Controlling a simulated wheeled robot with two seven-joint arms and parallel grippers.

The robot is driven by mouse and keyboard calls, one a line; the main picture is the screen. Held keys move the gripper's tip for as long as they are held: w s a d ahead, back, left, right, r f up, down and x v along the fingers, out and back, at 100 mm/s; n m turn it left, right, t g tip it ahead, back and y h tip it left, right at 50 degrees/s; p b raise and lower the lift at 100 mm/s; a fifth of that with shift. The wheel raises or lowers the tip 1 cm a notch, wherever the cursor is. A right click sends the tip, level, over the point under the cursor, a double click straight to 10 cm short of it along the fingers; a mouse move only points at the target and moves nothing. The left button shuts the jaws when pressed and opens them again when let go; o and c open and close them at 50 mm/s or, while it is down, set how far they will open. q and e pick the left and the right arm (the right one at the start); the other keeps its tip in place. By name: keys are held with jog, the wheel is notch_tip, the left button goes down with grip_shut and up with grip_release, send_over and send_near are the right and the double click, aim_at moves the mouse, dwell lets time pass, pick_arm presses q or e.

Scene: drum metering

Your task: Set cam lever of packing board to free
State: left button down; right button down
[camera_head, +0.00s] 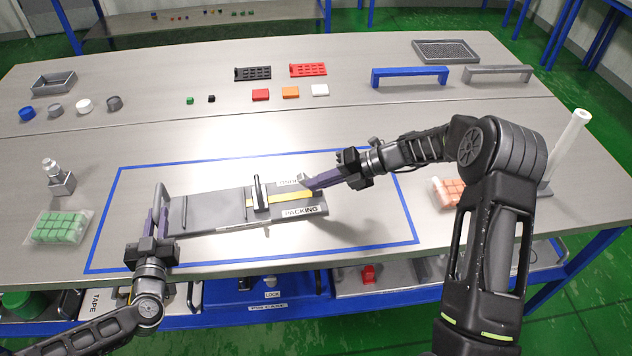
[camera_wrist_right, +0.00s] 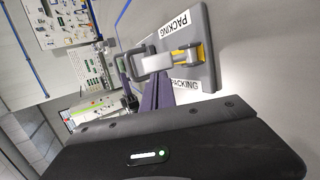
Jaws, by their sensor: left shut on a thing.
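The grey packing board (camera_head: 215,212) lies inside the blue taped rectangle. It has a yellow strip (camera_head: 290,198), an upright dark crosspiece (camera_head: 259,193) and "PACKING" labels. At its right end, a pale grey lever-like part, probably the cam lever (camera_wrist_right: 163,60), sits beside a yellow piece in the right wrist view. My right gripper (camera_head: 311,184) is at this end, its purple fingers (camera_wrist_right: 157,92) appearing together, close to the lever; contact is unclear. My left gripper (camera_head: 156,222) is shut on the upright handle (camera_head: 160,196) at the board's left end.
A bag of green blocks (camera_head: 62,228) and a metal fixture (camera_head: 60,180) stand left of the tape. A bag of orange blocks (camera_head: 447,192) and a white tube (camera_head: 568,142) are at right. Several small parts and two bridge-shaped handles (camera_head: 410,76) lie behind.

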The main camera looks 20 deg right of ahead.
pick_arm(q)
jog(key=shift+d, duration=0.1)
pick_arm(e)
jog(key=shift+d+f, duration=0.15)
jog(key=shift+d, duration=0.65)
jog(key=shift+s, duration=0.1)
jog(key=shift+s+d+r, duration=0.2)
jog(key=shift+s+d, duration=0.05)
jog(key=shift+s, duration=0.2)
jog(key=shift+s+d+r, duration=0.25)
jog(key=shift+s+d, duration=0.05)
jog(key=shift+s, duration=0.3)
jog(key=shift+s+d+r, duration=0.2)
jog(key=shift+s+d, duration=0.05)
jog(key=shift+s, duration=0.35)
jog(key=v, duration=1)
jog(key=shift+a+r, duration=0.15)
jog(key=shift+r, duration=0.05)
